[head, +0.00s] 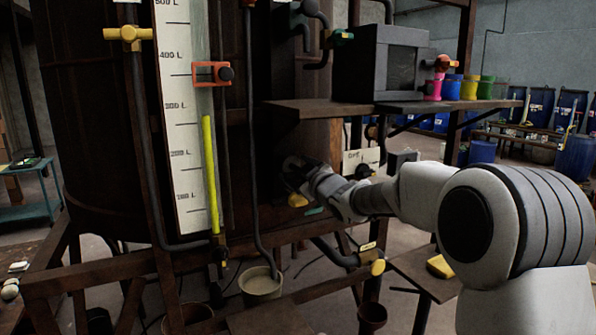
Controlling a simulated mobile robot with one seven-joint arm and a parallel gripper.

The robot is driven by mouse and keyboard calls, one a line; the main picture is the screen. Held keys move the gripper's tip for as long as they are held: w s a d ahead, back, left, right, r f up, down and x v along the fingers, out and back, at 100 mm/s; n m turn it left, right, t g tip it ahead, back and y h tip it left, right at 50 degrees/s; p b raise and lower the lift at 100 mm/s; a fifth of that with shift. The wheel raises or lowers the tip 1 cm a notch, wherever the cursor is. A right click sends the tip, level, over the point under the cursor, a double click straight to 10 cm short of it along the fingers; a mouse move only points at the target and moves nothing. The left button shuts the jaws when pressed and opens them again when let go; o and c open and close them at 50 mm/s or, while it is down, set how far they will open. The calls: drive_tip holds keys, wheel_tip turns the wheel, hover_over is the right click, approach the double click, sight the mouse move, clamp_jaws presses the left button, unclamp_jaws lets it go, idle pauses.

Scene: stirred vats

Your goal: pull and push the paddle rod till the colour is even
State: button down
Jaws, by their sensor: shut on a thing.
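The large dark brown vat (105,130) fills the left and middle of the head view. A white litre scale (180,120) stands on its front, with a yellow column (210,175) reaching a little below the 300 L mark. A red clamp (212,74) sits higher on the gauge. My gripper (293,172) is at the vat's right side, below the shelf, shut on the paddle rod. The rod is mostly hidden by the gripper and shadow. The liquid inside the vat is not visible, so its colour cannot be told.
A brown shelf (310,108) above my gripper holds a grey box (381,63) and several coloured cups (469,88). A hose hangs into a pale bucket (260,284) below. A yellow-handled valve (376,267) is under my wrist. Blue barrels (570,108) stand at the back right.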

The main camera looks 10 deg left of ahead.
drive_tip(key=shift+r, duration=0.25)
drive_tip(key=shift+c, duration=1.3)
unclamp_jaws()
drive_tip(key=shift+o, duration=0.9)
drive_tip(key=shift+w+a+f, duration=0.1)
drive_tip(key=shift+w+f, duration=0.05)
drive_tip(key=shift+w, duration=0.05)
drive_tip(key=shift+s, duration=0.1)
drive_tip(key=shift+s+d+f, duration=0.1)
drive_tip(key=shift+s+d, duration=0.25)
drive_tip(key=shift+s, duration=0.05)
drive_tip(key=b+v, duration=0.2)
drive_tip(key=v, duration=1.4)
drive_tip(key=shift+s+d, duration=0.1)
drive_tip(key=shift+s, duration=0.05)
